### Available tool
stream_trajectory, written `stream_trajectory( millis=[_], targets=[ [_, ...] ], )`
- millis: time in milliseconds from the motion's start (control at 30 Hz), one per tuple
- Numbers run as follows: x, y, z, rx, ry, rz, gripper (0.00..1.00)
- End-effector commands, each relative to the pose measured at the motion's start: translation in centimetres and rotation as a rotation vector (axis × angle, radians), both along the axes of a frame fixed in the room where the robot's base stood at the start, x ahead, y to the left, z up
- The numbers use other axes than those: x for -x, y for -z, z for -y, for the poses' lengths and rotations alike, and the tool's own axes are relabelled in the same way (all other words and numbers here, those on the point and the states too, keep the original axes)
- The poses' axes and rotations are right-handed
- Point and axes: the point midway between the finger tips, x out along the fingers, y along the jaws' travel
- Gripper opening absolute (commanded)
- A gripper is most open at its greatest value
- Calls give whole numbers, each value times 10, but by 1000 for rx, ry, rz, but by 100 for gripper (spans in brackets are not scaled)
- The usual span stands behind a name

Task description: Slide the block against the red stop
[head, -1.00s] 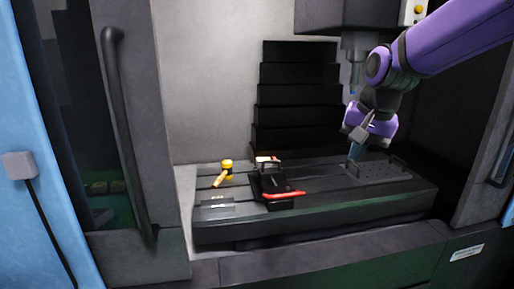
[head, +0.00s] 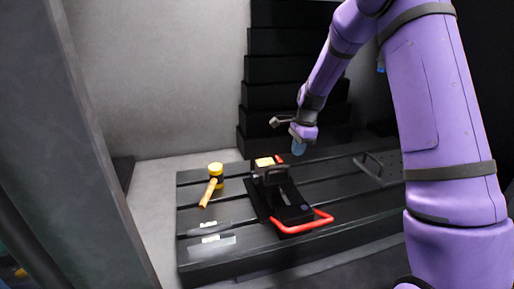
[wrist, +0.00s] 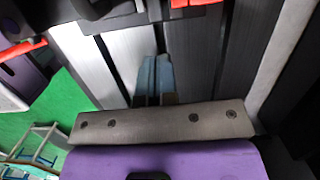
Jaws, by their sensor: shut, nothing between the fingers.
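The block (head: 264,162), pale brass-yellow on top, sits at the back of a black vise (head: 285,203) on the slotted table. The vise's dark handle partly hides it. The small red stop (head: 279,158) shows just right of the block; I cannot tell whether they touch. My gripper (head: 298,149), with blue fingers, is shut and empty, in the air to the right of the block and stop. In the wrist view its fingertips (wrist: 154,62) are together over the table. A red part at the top edge there is cut off, and I cannot tell which it is.
A yellow mallet (head: 213,182) lies left of the vise on the slotted table (head: 340,230). A red bar handle (head: 305,223) sticks out at the vise's front. Clear strips lie at the table's front left.

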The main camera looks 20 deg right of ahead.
Motion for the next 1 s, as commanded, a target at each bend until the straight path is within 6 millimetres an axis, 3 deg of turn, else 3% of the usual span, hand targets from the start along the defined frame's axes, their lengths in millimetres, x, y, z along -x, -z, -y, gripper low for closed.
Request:
stream_trajectory(
  millis=[267, 800, 900, 1000],
  targets=[
    [-3, 6, -16, -2, 16, -7, 0],
    [-3, 6, -111, -2, 14, -7, 0],
    [-3, 6, -122, -2, 15, -7, 0],
    [-2, 17, -120, -2, 18, -9, 0]
  ],
)
